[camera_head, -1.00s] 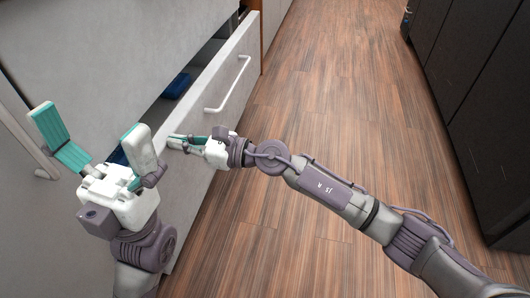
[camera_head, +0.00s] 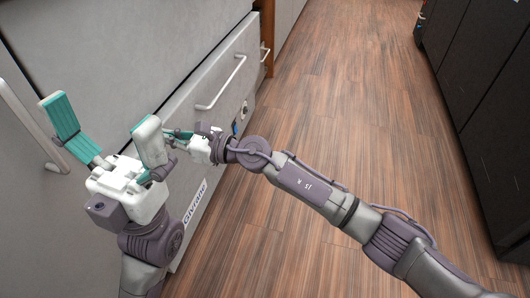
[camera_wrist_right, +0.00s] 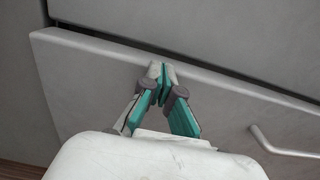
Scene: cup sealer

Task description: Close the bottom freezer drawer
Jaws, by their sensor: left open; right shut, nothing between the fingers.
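The bottom freezer drawer (camera_head: 238,66) is a grey front with a bar handle (camera_head: 222,88). Its inside no longer shows in the head view. In the right wrist view the drawer front (camera_wrist_right: 220,98) has a narrow dark gap along its top, under the panel above; I cannot tell whether it is fully shut. My right gripper (camera_head: 172,137) is shut and empty. In the wrist view its fingertips (camera_wrist_right: 161,72) are at the drawer's top edge; contact is unclear. My left gripper (camera_head: 106,125) is open and empty in front of the fridge, left of the right gripper.
The grey fridge panel (camera_head: 130,60) rises above the drawer, with a vertical handle (camera_head: 35,125) at the left. A lettered base strip (camera_head: 195,203) lies below. Wood floor (camera_head: 330,100) is clear to the right, up to dark cabinets (camera_head: 490,110).

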